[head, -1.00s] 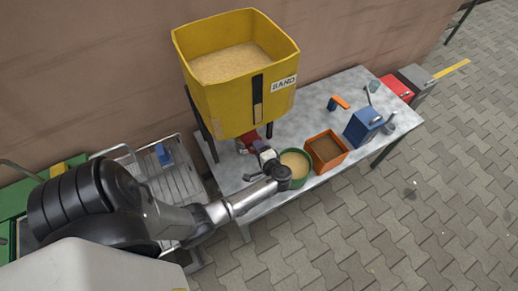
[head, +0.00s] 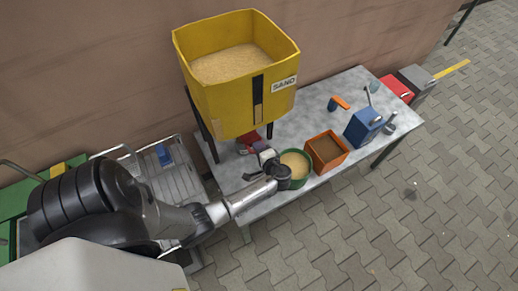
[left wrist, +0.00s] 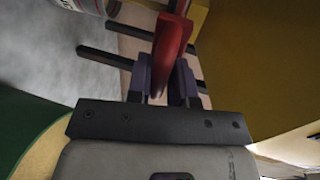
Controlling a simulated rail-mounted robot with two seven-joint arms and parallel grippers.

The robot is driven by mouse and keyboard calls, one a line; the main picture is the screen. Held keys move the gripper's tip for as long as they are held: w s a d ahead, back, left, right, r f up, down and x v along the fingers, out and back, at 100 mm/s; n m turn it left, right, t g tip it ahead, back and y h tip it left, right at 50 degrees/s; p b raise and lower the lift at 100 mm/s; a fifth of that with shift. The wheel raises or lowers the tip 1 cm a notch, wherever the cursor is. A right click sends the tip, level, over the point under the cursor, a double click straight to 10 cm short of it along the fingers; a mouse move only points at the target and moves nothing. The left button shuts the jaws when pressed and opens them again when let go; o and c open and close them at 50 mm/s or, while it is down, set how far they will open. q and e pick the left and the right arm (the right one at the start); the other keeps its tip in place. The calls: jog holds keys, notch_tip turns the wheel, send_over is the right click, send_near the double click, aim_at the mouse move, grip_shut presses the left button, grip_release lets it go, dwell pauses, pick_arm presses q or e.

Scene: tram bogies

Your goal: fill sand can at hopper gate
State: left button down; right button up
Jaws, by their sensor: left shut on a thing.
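The yellow sand hopper (head: 225,98) stands on legs over the left end of the metal table, with sand inside. My left gripper (head: 257,147) is below its front edge. In the left wrist view, my left gripper (left wrist: 166,78) is shut on a red handle (left wrist: 171,45), apparently the gate lever. Part of a pale cylinder with a printed label (left wrist: 85,4) shows at the top left of that view; it may be the sand can, mostly out of frame. The gate opening is hidden. My right gripper is not in view.
A green round tub of sand (head: 305,180) stands right beside my left wrist. An orange box (head: 326,153), a blue can (head: 363,127) and an orange-handled tool (head: 340,102) are further right. A wire rack (head: 180,180) stands left of the table.

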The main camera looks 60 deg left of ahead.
pick_arm(q)
jog(key=shift+x, duration=0.9)
jog(key=c, duration=1.5)
grip_release()
jog(key=shift+s+f, duration=0.1)
jog(key=shift+f, duration=0.1)
jog(key=o, duration=0.4)
jog(key=shift+r, duration=0.1)
jog(key=shift+r, duration=0.15)
jog(key=v, duration=1.3)
jog(key=shift+d, duration=0.4)
